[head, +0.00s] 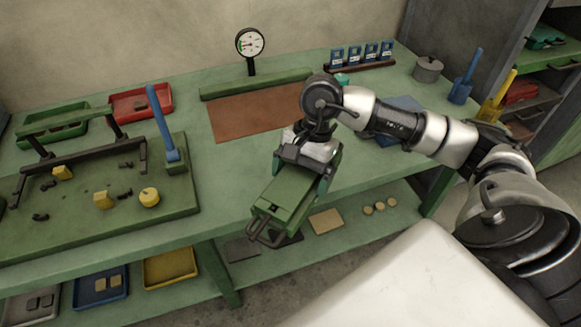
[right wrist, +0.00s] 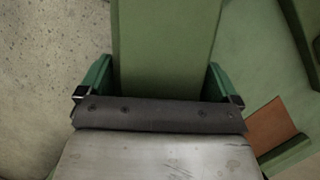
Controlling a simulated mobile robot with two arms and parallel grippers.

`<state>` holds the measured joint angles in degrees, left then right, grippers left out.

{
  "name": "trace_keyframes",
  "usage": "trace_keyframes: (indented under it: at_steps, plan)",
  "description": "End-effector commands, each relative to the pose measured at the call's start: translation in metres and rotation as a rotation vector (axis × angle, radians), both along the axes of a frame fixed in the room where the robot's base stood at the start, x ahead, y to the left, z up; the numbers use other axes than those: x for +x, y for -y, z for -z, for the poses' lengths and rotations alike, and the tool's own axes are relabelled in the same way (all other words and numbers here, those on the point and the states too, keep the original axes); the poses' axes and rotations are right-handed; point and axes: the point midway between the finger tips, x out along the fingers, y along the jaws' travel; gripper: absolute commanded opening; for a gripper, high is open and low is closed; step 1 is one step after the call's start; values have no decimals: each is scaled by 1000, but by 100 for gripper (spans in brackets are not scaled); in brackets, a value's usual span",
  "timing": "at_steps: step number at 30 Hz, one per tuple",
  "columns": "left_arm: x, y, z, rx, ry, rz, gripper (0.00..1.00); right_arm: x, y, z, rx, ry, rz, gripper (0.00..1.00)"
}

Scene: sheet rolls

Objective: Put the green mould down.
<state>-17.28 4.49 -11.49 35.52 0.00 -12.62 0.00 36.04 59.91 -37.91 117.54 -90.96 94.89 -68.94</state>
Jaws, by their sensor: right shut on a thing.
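The green mould (head: 284,198) is a long green block with a dark wire handle at its near end. My right gripper (head: 305,172) is shut on it and holds it out at the front edge of the green workbench (head: 215,178). In the right wrist view the mould (right wrist: 165,45) runs up between the two green fingers of the gripper (right wrist: 160,90). The floor shows left of it and the bench top right of it. The gripper hides part of the mould in the head view. My left gripper is not in view.
A reddish-brown mat (head: 240,116) lies behind the gripper, with a dial gauge (head: 250,42) beyond. A green fixture board (head: 90,225) with a blue lever (head: 161,120) fills the bench's left. The lower shelf (head: 345,240) holds flat plates.

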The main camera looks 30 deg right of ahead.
Motion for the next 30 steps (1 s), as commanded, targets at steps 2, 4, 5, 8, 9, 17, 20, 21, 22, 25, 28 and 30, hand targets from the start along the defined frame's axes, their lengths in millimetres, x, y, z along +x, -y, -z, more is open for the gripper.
trace_keyframes:
  at_steps: [2, 4, 5, 8, 9, 17, 20, 21, 22, 25, 28, 30]
  plan:
    - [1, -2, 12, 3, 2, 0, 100, 3, 13, 3, 4, 4, 165, 24]
    - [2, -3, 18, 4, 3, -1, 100, 5, 23, 2, 7, 1, 297, 24]
    - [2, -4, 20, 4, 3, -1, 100, 6, 26, 1, 9, 0, 347, 24]
    - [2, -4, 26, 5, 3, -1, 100, 7, 36, -1, 15, -4, 488, 24]
    - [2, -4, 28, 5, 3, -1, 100, 8, 40, -3, 19, -3, 533, 24]
    - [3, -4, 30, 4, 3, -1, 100, 16, 50, -6, 35, -8, 679, 24]
    - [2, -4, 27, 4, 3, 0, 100, 28, 51, -1, 39, -9, 688, 24]
    - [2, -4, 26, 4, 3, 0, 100, 33, 52, 2, 38, -11, 686, 24]
    - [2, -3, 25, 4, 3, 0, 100, 38, 52, 5, 37, -11, 686, 24]
    - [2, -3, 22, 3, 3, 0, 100, 56, 55, 15, 39, -10, 685, 24]
    - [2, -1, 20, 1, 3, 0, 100, 73, 58, 26, 39, -10, 686, 24]
    - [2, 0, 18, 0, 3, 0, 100, 85, 59, 33, 38, -10, 684, 24]
